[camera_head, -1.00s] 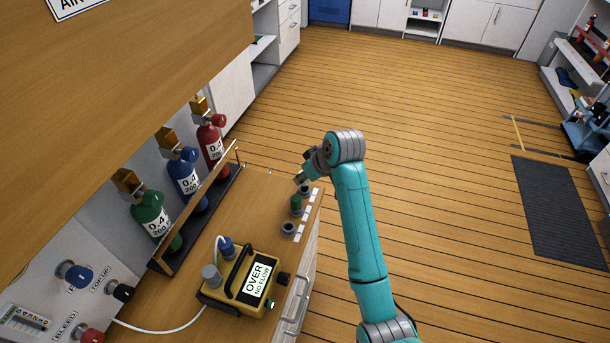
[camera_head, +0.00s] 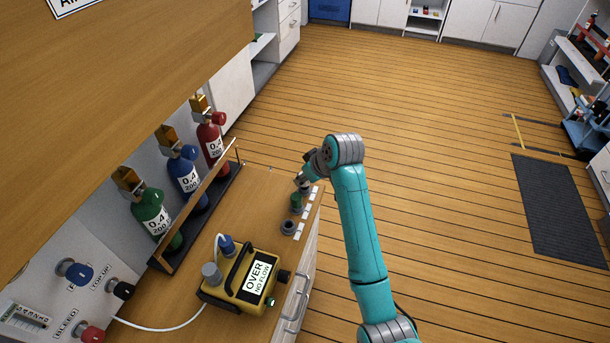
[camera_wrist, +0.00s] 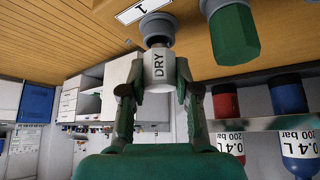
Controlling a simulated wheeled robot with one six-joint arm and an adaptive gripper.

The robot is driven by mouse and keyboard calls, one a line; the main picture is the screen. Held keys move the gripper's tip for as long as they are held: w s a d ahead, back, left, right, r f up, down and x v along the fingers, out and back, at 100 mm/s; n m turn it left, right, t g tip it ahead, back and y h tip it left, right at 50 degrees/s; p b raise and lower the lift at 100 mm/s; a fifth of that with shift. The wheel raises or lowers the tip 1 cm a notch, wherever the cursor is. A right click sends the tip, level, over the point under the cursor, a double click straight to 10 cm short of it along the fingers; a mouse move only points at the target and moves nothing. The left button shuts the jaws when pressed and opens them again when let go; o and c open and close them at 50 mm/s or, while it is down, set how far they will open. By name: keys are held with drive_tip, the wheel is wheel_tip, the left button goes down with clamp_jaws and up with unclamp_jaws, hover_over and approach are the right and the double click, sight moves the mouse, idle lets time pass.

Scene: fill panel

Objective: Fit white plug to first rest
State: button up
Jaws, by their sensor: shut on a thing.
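The white plug (camera_wrist: 159,68), lettered DRY, is between the fingers of my gripper (camera_wrist: 159,88) in the wrist view, which looks upside down. My gripper is shut on it. The plug's end meets a grey round rest (camera_wrist: 156,30) beside a card marked with one stroke (camera_wrist: 140,10). I cannot tell how deep it sits. A green plug (camera_wrist: 233,35) stands in the neighbouring rest; it also shows in the head view (camera_head: 296,201). In the head view my gripper (camera_head: 303,186) is at the far end of the row and hides the white plug.
An empty grey rest (camera_head: 288,227) is nearest in the row, with white cards (camera_head: 304,214) along the bench edge. A yellow meter box (camera_head: 245,280) stands in front. Green (camera_head: 150,207), blue (camera_head: 187,178) and red (camera_head: 212,143) cylinders stand behind a rail at left.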

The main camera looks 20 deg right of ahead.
drive_tip(key=shift+f, duration=0.65)
drive_tip(key=o, duration=1.1)
drive_tip(key=v, duration=1.2)
drive_tip(key=shift+s, duration=0.1)
